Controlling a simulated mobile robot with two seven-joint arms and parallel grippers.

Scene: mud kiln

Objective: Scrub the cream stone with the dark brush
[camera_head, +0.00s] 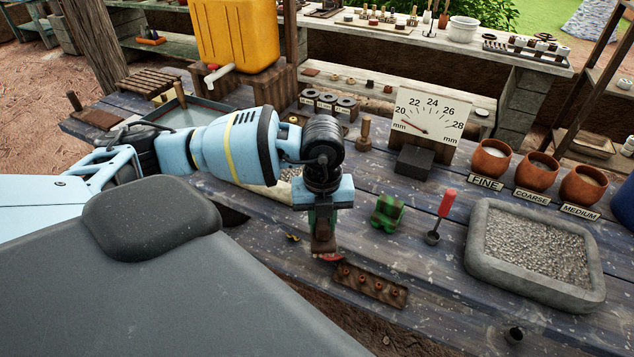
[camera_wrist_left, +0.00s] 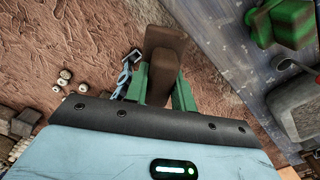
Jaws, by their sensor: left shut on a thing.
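My left gripper (camera_head: 322,222) is shut on a dark brown block-like thing, which appears to be the dark brush (camera_head: 323,240). It hangs below the fingers over the front part of the table, close to a small red thing (camera_head: 332,258). In the left wrist view the brush (camera_wrist_left: 163,60) sits between the green fingers of my left gripper (camera_wrist_left: 160,82); its bristles are not visible. A pale cream surface (camera_head: 272,191) shows beneath my left forearm, mostly hidden; I cannot tell whether it is the cream stone. My right gripper is out of view.
A dark rack (camera_head: 370,285) lies in front of the gripper. A green block (camera_head: 387,212), a red-handled scoop (camera_head: 440,217) and a grey gravel tray (camera_head: 477,245) lie to the right. A dial gauge (camera_head: 428,118) and several clay pots (camera_head: 490,160) stand behind. A water basin (camera_head: 222,106) is at left.

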